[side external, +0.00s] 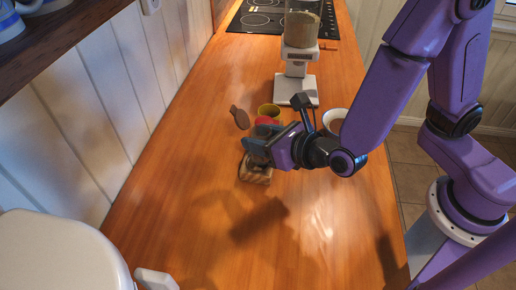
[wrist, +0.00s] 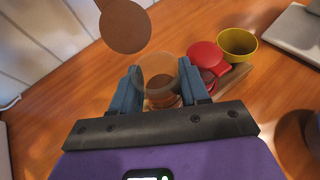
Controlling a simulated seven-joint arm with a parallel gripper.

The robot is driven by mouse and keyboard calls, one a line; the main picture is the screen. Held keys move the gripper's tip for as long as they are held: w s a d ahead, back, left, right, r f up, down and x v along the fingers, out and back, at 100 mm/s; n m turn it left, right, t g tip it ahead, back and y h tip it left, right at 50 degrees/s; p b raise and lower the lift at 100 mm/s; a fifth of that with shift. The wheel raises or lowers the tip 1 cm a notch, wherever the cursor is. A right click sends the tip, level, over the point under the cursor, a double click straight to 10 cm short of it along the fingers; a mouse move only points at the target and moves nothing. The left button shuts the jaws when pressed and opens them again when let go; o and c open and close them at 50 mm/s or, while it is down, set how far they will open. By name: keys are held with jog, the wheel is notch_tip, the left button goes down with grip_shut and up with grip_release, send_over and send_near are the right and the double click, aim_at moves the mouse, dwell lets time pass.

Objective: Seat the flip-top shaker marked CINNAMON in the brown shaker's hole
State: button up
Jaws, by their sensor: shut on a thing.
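My gripper (wrist: 161,82) has its two blue fingers closed on the sides of a see-through round shaker (wrist: 158,70) with brown inside. No marking on it can be read in either view. In the side external view my gripper (side external: 262,143) is above a small wooden rack (side external: 257,178), and the fingers largely hide the shaker. Part of the rack also shows in the wrist view (wrist: 236,76), right of the fingers. The shaker covers what lies beneath it, so I cannot tell whether it is in a hole or above one.
A yellow cup (wrist: 238,43) stands behind the red piece. A flat brown disc with a handle (side external: 240,118) lies to the left. A white bowl (side external: 336,119) and a white-based appliance (side external: 297,88) stand farther back right.

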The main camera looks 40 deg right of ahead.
jog(key=shift+w+a+f, duration=0.15)
jog(key=shift+w+f, duration=0.15)
jog(key=shift+a+f, duration=0.1)
jog(key=shift+f, duration=1.55)
jog(key=shift+f, duration=0.1)
jog(key=o, duration=0.9)
